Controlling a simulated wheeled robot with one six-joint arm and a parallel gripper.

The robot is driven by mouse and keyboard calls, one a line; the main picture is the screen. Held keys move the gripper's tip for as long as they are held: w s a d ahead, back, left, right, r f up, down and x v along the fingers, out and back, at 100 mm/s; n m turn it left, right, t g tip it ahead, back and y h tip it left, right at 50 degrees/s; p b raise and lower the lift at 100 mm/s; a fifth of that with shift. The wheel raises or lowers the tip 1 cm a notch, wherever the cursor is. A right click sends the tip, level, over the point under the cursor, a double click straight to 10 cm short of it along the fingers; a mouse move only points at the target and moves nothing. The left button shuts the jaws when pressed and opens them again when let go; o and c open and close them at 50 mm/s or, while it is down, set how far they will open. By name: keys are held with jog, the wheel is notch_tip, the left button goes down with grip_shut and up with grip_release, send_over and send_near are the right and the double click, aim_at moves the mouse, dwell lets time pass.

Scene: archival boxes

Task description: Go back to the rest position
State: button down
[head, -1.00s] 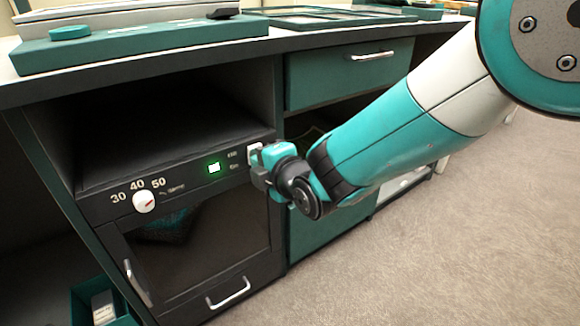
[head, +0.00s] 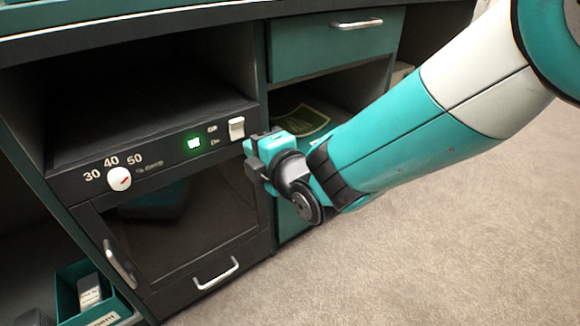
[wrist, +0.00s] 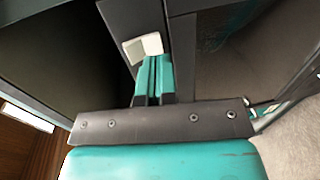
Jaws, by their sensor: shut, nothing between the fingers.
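My gripper (head: 253,158) is in front of the dark oven-like unit, just below and right of a white rocker switch (head: 236,128). In the wrist view its two teal fingers (wrist: 153,78) are shut against each other with nothing between them. The white switch (wrist: 143,47) shows just beyond the fingertips; I cannot tell whether they touch it. A small green light (head: 194,143) glows left of the switch. A white dial (head: 119,179) sits below the numbers 30, 40 and 50.
A teal drawer (head: 300,50) is shut at upper right, above an open shelf holding a green sheet (head: 303,120). A teal bin (head: 70,310) stands at lower left. Carpet (head: 430,250) is clear at right.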

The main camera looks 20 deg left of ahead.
jog(key=f+p+v, duration=0.2)
jog(key=p+v, duration=0.2)
jog(key=v, duration=0.6)
jog(key=d+r+m+g+h+p, duration=0.3)
jog(key=d+r+m+h+p, duration=0.25)
jog(key=d+r+m, duration=0.65)
jog(key=s+d+r+m+g+h+p, duration=0.25)
jog(key=s+d+r+m, duration=0.25)
jog(key=s+d, duration=0.25)
jog(key=s+d+r+m+g+h+p, duration=0.1)
jog(key=s+d+r+m+g+p, duration=0.1)
jog(key=s+d+r+m+g, duration=0.45)
notch_tip(320, 180, up, 34)
jog(key=n+t+p, duration=0.2)
jog(key=p, duration=3.4)
jog(key=shift+w+d, duration=0.45)
jog(key=shift+d, duration=0.05)
jog(key=shift+f, duration=0.2)
